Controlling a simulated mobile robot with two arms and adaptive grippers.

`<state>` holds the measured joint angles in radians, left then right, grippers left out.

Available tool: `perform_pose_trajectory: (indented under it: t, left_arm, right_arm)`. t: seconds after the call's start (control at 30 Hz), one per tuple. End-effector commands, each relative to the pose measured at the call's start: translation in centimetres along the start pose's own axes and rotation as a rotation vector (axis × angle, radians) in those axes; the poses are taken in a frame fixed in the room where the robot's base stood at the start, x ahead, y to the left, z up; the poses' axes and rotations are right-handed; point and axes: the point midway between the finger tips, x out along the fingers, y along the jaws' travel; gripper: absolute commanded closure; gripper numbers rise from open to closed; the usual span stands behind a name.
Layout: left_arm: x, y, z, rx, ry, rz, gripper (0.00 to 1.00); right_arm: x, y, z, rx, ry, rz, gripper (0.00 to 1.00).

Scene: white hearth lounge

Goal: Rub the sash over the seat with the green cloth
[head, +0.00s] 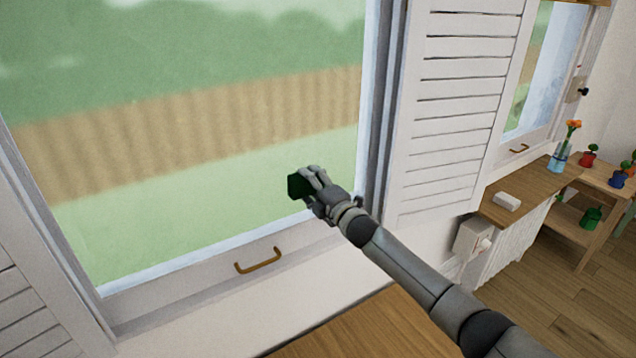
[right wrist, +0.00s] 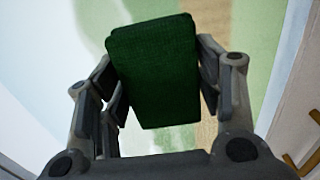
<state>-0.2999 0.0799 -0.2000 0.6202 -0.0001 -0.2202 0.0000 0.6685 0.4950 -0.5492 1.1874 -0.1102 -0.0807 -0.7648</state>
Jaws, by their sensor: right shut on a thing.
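The sash is a large window (head: 190,130) with a pale frame and a brass handle (head: 258,261) on its bottom rail. My right gripper (head: 308,184) is shut on the dark green cloth (head: 295,187), a folded block, in front of the lower right part of the glass. In the right wrist view the cloth (right wrist: 155,70) sits between the two fingers, with the glass behind it. I cannot tell whether the cloth touches the glass. The left gripper is not in view.
A louvred shutter (head: 455,110) stands right of the window, another (head: 40,310) at lower left. A wooden surface (head: 375,330) lies below the sill. At right, a wooden top (head: 535,190) holds a white block (head: 507,201) and a flower vase (head: 560,158); potted plants stand beyond.

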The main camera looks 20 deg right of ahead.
Motion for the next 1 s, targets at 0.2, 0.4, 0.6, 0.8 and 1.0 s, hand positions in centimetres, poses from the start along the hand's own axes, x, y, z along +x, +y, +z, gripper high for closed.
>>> perform_pose_trajectory:
  t: [0.2,0.4,0.6,0.8,1.0]
  left_arm:
    - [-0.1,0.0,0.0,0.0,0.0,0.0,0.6]
    - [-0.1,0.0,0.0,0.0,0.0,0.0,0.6]
    - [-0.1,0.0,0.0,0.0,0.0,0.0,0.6]
    - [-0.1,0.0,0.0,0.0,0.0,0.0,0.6]
    - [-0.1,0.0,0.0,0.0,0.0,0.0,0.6]
  right_arm:
    - [0.0,0.1,-1.1,0.0,0.001,0.002,0.62]
    - [0.0,0.0,-2.4,0.002,0.004,0.002,0.62]
    - [0.0,0.1,-4.1,0.002,0.003,0.003,0.62]
    - [0.0,0.1,-4.7,0.001,0.001,0.001,0.62]
    - [0.0,0.1,-6.1,0.001,0.003,0.003,0.62]
